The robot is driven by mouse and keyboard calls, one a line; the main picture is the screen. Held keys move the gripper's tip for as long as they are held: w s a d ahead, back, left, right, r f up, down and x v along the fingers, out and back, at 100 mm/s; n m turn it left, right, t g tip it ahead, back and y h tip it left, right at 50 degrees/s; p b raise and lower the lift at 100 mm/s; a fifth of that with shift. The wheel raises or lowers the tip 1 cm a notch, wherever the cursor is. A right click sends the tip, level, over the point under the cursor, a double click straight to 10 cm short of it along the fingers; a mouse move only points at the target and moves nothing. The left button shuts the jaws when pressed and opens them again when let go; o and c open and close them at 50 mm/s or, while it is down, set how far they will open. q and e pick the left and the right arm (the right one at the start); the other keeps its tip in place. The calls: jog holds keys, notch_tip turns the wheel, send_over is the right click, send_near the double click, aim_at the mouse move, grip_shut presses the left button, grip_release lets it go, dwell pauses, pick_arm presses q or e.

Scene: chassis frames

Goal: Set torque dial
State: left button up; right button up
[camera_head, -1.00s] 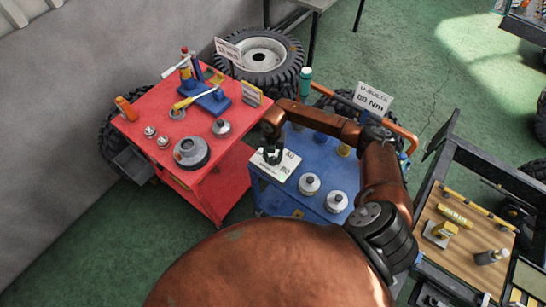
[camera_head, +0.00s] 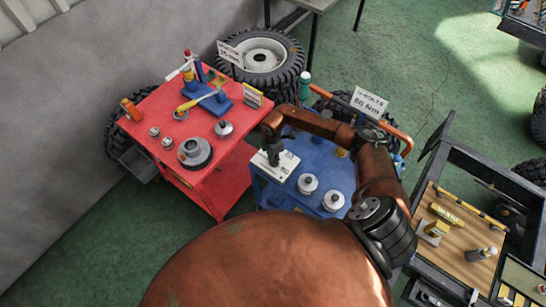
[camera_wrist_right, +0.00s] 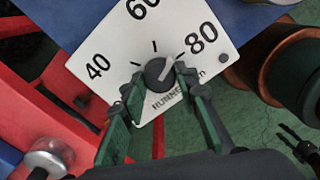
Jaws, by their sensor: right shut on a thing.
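The torque dial is a dark round knob (camera_wrist_right: 158,73) with a light pointer line, on a white panel marked 40, 60 and 80 (camera_wrist_right: 118,45). The pointer slants up and right, between 60 and 80 and nearer the 80. My right gripper (camera_wrist_right: 159,82) has its green-sided fingers closed on the knob's two sides. In the head view the right gripper (camera_head: 274,158) reaches down onto the white panel (camera_head: 284,167) at the left corner of the blue cart (camera_head: 316,160). My left gripper is not in view.
A red cart (camera_head: 225,178) with tools and round metal parts stands at left. Two silver round parts (camera_head: 307,184) sit on the blue cart near the panel. A torque sign (camera_head: 369,102) stands behind, its number blurred. A wood-topped cart (camera_head: 455,255) is at right.

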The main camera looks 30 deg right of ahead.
jog(key=shift+r+m+p, duration=0.1)
jog(key=shift+m+p, duration=1)
jog(key=shift+m, duration=0.8)
jog(key=o, duration=1.1)
jog(key=shift+o, duration=0.2)
jog(key=shift+r, duration=0.15)
notch_tip(320, 180, up, 12)
jog(key=shift+f, duration=0.2)
jog(key=shift+f, duration=0.1)
